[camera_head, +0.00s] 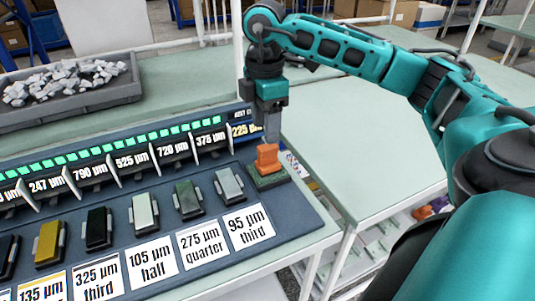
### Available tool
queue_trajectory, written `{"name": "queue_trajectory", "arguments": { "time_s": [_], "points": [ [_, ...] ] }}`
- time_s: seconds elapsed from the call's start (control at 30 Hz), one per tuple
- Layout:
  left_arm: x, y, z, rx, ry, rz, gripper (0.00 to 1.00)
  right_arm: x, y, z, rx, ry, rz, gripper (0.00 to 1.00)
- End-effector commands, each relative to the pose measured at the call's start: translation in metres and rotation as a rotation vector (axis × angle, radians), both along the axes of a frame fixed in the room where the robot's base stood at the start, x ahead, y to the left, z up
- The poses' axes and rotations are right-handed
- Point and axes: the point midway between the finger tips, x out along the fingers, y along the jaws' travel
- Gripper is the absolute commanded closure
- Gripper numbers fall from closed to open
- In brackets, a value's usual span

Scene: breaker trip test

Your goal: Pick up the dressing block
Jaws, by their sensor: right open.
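The dressing block appears to be the orange piece (267,157), which stands on a dark green base (267,178) at the right end of the blue-grey tray (300,222). My right gripper (270,136) points down just above the orange piece, with its fingers open. The fingertips are small and dark here, so I cannot tell whether they touch the orange piece or reach beside it. My left gripper is not in view.
Several coloured stones, such as a yellow one (48,242) and a pale one (144,212), sit in holders left of the block. A labelled slot rack (120,162) runs behind them. A grey bin (130,82) of rubble stands at the back left.

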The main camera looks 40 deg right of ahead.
Motion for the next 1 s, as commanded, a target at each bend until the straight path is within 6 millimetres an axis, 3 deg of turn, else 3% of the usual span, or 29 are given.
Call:
{"name": "queue_trajectory", "arguments": {
  "time_s": [0.6,0.87,1.0],
  "points": [
    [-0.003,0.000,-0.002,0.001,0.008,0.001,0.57,0.001,-0.002,-0.069,0.001,0.000,0.001,0.45],
    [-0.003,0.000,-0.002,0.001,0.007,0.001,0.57,0.001,-0.001,-0.072,0.002,-0.002,0.001,0.45],
    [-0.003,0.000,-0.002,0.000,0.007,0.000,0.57,0.001,-0.001,-0.072,0.002,-0.002,0.001,0.57]
  ]
}}
